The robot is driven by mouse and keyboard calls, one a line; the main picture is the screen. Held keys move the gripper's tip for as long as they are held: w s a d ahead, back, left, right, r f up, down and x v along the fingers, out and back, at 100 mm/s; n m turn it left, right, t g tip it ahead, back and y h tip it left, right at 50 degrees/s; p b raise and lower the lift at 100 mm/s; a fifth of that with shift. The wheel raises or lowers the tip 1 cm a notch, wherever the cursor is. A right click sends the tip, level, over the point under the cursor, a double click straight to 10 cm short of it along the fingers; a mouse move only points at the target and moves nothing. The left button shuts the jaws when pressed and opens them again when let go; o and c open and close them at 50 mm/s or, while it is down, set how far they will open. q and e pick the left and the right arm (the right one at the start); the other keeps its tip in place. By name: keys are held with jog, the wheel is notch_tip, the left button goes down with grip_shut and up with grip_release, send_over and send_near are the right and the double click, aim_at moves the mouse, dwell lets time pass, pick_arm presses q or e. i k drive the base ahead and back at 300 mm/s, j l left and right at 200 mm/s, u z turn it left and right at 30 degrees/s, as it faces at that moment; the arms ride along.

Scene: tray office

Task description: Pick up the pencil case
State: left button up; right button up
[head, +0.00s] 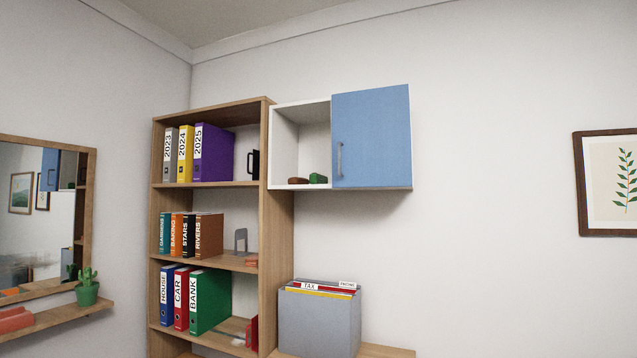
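I cannot tell for certain which thing is the pencil case. A small brown-red object (298,181) and a small dark green object (318,178) lie side by side in the open left half of the white wall cabinet (291,187). A red-orange object (14,320) lies on the wooden wall shelf (62,317) at the left, cut off by the picture edge. Neither of my grippers is in view.
A wooden bookcase (279,240) holds several binders and books. A blue door (372,138) covers the cabinet's right half. A grey file box (320,322) stands below it. A potted cactus (87,290) stands near the mirror (92,200). The right wall area is clear except for a framed picture (580,185).

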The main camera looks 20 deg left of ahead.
aim_at(315, 178)
jog(key=i+l+u, duration=0.3)
jog(key=i, duration=0.15)
jog(key=i+l+u, duration=0.3)
jog(key=i+j, duration=0.1)
